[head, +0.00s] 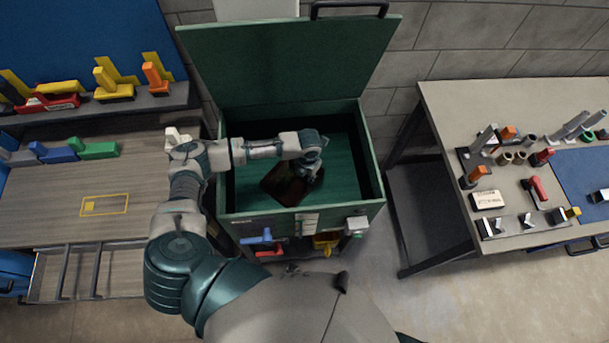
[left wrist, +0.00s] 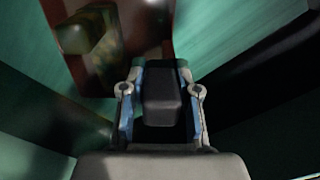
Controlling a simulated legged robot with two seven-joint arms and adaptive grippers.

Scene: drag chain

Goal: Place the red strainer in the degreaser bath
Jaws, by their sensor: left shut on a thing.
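The red strainer (head: 283,188), dark red in the shade, is inside the green degreaser bath (head: 376,184). The bath's lid (head: 290,62) stands open at the back. My left arm reaches in over the left rim, and its gripper (head: 312,176) is at the strainer's right side. In the left wrist view, the gripper (left wrist: 160,100) is shut on the strainer's dark handle, between blue-edged fingers. The strainer's red wall (left wrist: 97,80) lies beyond, with a greenish block in it. I cannot tell whether the strainer touches the bath floor. My right gripper is not in view.
A left workbench (head: 40,190) holds colored blocks on a shelf. A right table (head: 445,100) carries several tools and a blue mat (head: 580,175). Blue, red and yellow items sit below the bath's front. The floor between bath and right table is partly clear.

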